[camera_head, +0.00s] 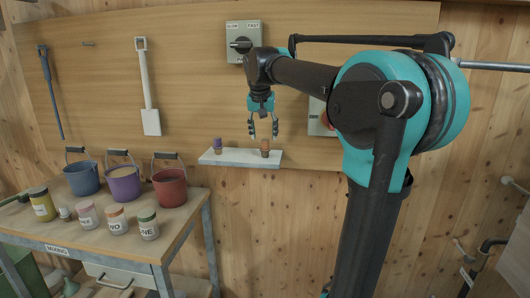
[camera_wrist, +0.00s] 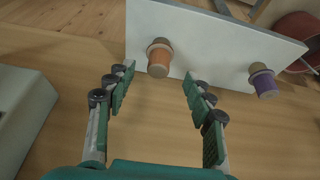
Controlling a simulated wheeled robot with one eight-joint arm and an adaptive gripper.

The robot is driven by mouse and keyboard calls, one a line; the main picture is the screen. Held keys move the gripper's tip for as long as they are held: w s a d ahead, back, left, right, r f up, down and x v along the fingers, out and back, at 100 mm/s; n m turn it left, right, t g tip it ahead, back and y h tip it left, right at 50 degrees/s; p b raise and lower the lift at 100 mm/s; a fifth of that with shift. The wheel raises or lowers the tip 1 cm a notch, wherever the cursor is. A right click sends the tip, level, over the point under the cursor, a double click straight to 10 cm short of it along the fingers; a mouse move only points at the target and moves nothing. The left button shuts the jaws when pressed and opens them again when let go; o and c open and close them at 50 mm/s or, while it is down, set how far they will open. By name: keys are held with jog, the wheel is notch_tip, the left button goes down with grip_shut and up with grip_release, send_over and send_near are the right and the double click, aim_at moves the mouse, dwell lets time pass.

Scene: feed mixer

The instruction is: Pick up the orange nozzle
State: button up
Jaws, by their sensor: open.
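The orange nozzle (camera_head: 265,149) stands upright near the right end of a small white wall shelf (camera_head: 240,161). A purple nozzle (camera_head: 218,146) stands on the same shelf further left. My gripper (camera_head: 264,134) is open and points down, just above the orange nozzle in the head view. In the wrist view, the orange nozzle (camera_wrist: 159,58) shows beyond the fingertips of my gripper (camera_wrist: 158,75), roughly between the two fingers and apart from both. The purple nozzle (camera_wrist: 263,81) lies to the right, outside the fingers, on the white shelf (camera_wrist: 205,35).
A grey switch box (camera_head: 244,42) is on the board above the shelf. Another box with a red button (camera_head: 322,120) is right of my gripper. A table (camera_head: 178,222) with several jars and blue, purple and red buckets (camera_head: 170,188) stands lower left.

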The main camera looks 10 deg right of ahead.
aim_at(265, 140)
jog(key=shift+x, duration=2.8)
jog(key=shift+r, duration=0.1)
jog(key=c, duration=1.2)
jog(key=shift+o, duration=0.2)
